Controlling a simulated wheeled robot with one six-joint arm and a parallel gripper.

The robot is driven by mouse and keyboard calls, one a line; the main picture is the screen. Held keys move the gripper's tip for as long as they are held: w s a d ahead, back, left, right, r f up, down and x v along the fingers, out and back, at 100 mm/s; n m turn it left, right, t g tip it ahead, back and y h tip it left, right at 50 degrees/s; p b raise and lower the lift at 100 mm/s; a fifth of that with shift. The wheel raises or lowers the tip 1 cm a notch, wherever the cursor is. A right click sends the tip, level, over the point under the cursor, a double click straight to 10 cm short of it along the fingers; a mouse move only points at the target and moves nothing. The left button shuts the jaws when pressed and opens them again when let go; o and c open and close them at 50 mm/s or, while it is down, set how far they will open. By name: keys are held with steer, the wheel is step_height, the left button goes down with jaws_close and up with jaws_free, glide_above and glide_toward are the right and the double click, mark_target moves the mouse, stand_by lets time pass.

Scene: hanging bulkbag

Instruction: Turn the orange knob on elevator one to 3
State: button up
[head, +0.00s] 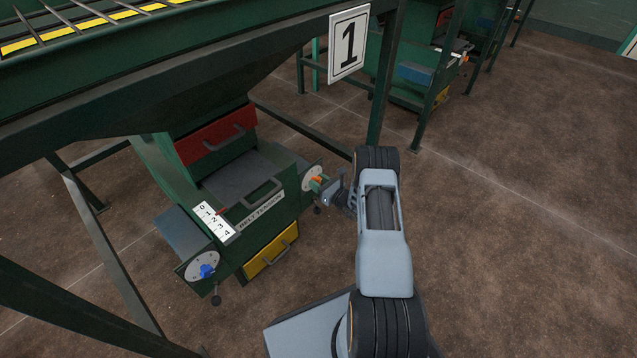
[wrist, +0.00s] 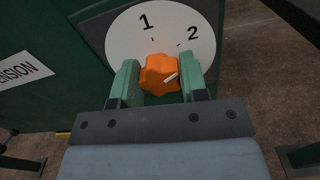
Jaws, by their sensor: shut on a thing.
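The orange knob (wrist: 160,76) sits on a round white dial (wrist: 178,20) in the wrist view. The numbers 1 and 2 show at the dial's top and upper right; its lower part is hidden. The knob's white line points right and slightly up, below the 2. My gripper (wrist: 160,66) has a green finger on each side of the knob and is shut on it. In the head view, my gripper (head: 322,183) reaches the dial (head: 308,174) on the right side of the green machine (head: 170,165), under the sign marked 1 (head: 348,43).
A blue knob (head: 207,271) on another white dial is at the machine's lower left. A 0 to 4 scale (head: 214,222) lies beside the BELT TENSION label (head: 261,213). A green frame post (head: 382,75) stands close behind my arm. Floor to the right is clear.

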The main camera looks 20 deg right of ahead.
steer(key=shift+c, duration=1.2)
steer(key=shift+m, duration=0.3)
steer(key=m, duration=1.1)
steer(key=shift+d+f, duration=0.1)
steer(key=shift+m, duration=0.3)
steer(key=o, duration=0.9)
